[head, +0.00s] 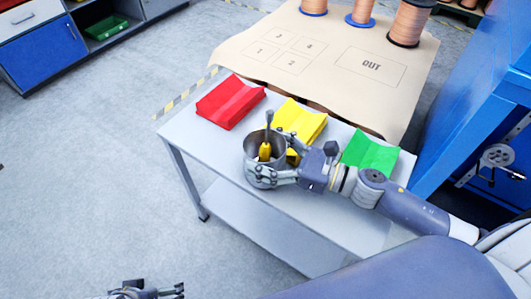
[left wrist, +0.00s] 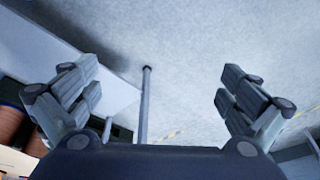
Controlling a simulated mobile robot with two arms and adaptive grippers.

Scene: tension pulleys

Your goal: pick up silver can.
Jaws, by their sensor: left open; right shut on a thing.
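The silver can (head: 252,146) is an open metal can at the front of the grey table, in the head view. A screwdriver with a yellow handle (head: 265,151) stands in it. My right gripper (head: 262,178) is shut on the can at its near side and hides part of it. I cannot tell whether the can touches the table top. My left gripper (head: 146,291) is low at the bottom edge of the head view, away from the table. In the left wrist view its fingers (left wrist: 155,100) are spread apart with nothing between them.
On the grey table (head: 190,130) lie a red bin (head: 229,101), a yellow bin (head: 300,121) and a green bin (head: 370,153). Behind is a tan mat (head: 330,48) marked OUT, with copper spools (head: 362,9). A blue machine (head: 475,110) stands at right. The floor at left is clear.

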